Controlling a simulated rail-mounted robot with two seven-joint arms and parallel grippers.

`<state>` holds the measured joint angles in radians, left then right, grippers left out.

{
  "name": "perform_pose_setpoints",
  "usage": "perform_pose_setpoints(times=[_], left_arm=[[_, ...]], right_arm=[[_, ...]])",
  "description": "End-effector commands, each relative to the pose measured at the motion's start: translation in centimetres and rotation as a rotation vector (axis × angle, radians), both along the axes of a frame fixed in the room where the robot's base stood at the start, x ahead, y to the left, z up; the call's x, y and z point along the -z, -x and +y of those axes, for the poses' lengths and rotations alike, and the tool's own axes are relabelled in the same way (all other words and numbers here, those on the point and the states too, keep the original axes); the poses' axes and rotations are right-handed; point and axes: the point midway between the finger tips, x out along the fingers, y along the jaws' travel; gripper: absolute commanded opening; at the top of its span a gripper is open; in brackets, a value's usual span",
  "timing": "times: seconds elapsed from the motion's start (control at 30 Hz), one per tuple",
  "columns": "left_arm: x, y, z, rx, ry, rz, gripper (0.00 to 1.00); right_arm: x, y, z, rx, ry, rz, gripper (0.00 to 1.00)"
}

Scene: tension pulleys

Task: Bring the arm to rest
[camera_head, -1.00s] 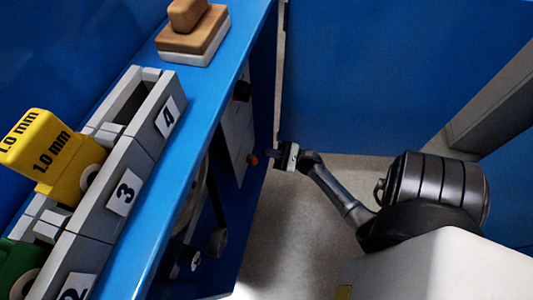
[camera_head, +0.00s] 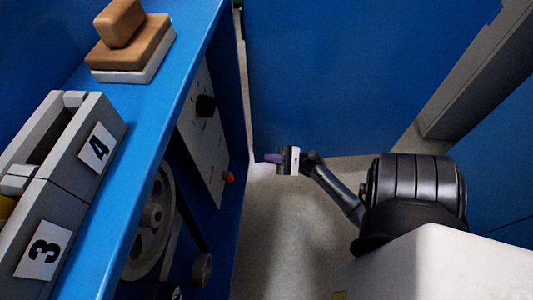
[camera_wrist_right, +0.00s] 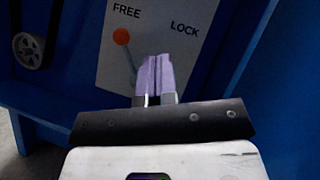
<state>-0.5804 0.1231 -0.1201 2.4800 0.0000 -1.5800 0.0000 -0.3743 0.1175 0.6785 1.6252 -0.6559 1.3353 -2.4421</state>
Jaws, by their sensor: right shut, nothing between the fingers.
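My right gripper (camera_head: 272,158) hangs over the grey floor, to the right of the blue bench and its control panel. In the right wrist view its two purple fingers (camera_wrist_right: 155,75) are together with nothing between them. They appear in front of a pale panel (camera_wrist_right: 150,40) marked FREE and LOCK. A lever with an orange knob (camera_wrist_right: 122,36) is on that panel, its knob under the word FREE. The fingers seem apart from the lever. My left gripper is in neither view.
The blue bench (camera_head: 180,110) carries a grey numbered rack (camera_head: 60,190) and a brown block on a white base (camera_head: 130,50). Pulleys (camera_head: 150,220) and a belt sit inside its open side. A blue wall (camera_head: 350,80) stands behind. The grey floor (camera_head: 290,240) around my right arm is free.

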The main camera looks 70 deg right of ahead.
Motion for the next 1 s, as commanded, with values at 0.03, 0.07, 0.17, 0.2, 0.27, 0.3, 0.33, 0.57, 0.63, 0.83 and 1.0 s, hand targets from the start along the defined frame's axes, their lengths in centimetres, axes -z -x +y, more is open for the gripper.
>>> perform_pose_setpoints(times=[0.03, 0.07, 0.17, 0.2, 0.27, 0.3, 0.33, 0.57, 0.63, 0.83, 1.0], left_arm=[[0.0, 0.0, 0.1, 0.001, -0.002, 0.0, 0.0], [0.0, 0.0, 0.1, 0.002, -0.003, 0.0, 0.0], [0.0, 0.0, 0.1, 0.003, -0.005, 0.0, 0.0], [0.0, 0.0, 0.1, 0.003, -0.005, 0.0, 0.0], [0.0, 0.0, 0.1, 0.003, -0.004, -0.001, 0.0], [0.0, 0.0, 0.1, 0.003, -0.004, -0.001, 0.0], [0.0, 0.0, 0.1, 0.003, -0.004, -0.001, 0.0], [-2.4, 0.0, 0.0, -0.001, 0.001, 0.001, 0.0], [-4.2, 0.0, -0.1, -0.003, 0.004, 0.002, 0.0], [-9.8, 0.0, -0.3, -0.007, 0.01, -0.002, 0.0], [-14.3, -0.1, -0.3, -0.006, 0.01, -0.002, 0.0]], right_arm=[[0.0, 0.0, 0.0, 0.0, 0.0, 0.0, 0.0], [0.0, 0.0, 0.0, 0.0, 0.0, 0.0, 0.0], [0.0, 0.0, 0.0, 0.0, 0.0, 0.0, 0.0], [0.0, 0.0, 0.0, 0.0, 0.0, 0.0, 0.0], [0.0, 0.0, 0.0, 0.0, 0.0, 0.0, 0.0], [0.0, 0.0, 0.0, 0.0, 0.0, 0.0, 0.0], [0.0, 0.0, 0.0, 0.0, 0.0, 0.0, 0.0], [-3.0, -1.5, 0.0, 0.011, -0.134, 0.079, 0.0], [-5.1, -2.7, 0.1, 0.019, -0.257, 0.144, 0.0], [-11.2, -6.2, 0.5, 0.039, -0.77, 0.362, 0.0], [-14.8, -7.9, 1.7, 0.052, -1.264, 0.516, 0.0]])
